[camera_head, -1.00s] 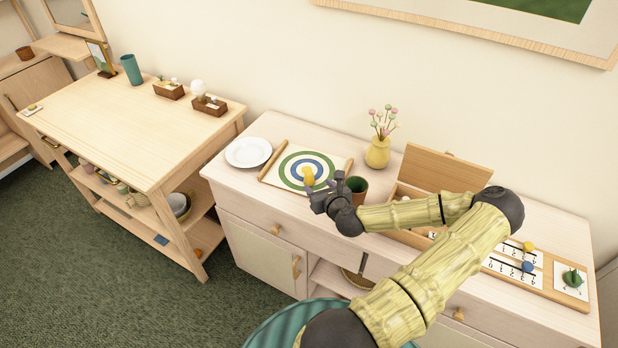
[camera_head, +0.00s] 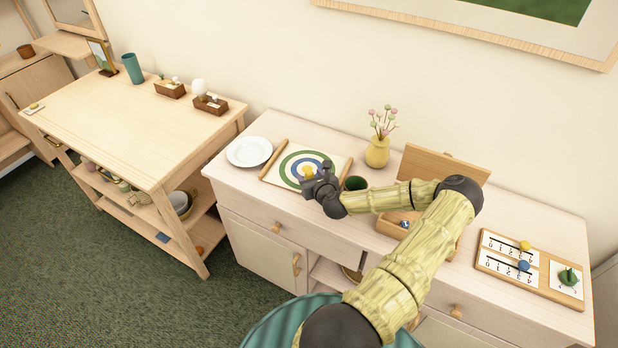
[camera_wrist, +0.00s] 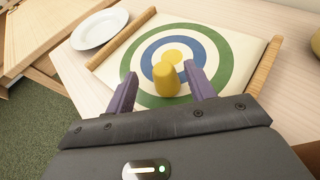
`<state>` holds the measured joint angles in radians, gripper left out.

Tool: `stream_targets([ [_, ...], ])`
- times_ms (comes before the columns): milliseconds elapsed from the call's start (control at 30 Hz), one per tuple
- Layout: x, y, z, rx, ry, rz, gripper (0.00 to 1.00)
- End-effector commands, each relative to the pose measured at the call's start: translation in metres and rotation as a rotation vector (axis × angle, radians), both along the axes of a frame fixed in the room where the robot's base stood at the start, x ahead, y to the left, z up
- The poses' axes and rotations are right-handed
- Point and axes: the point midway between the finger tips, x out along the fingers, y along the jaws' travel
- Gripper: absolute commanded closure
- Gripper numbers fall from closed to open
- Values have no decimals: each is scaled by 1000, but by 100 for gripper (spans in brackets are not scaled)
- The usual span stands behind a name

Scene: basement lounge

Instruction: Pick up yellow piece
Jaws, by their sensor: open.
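The yellow piece (camera_wrist: 166,79) is a small rounded peg standing on the target mat (camera_wrist: 214,42), which has green, blue and yellow rings. In the wrist view it lies between the two purple fingers of my gripper (camera_wrist: 154,90), which are apart, with a gap on each side. In the head view my gripper (camera_head: 318,176) is over the near right part of the mat (camera_head: 276,178), and the yellow piece (camera_head: 308,171) shows just behind it, partly hidden.
A white plate (camera_head: 249,152) lies left of the mat. A yellow vase (camera_head: 377,152) and an open wooden box (camera_head: 440,166) stand further right. A scoreboard (camera_head: 528,266) is at the far right.

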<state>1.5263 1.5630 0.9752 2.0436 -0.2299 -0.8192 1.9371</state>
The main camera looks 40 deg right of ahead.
Motion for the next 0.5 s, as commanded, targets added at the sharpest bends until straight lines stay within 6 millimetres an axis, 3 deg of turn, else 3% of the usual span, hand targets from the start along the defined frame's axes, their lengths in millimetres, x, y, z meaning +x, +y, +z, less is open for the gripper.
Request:
stream_targets([
  [500, 40, -17, -24, 1, 1, 2, 46],
])
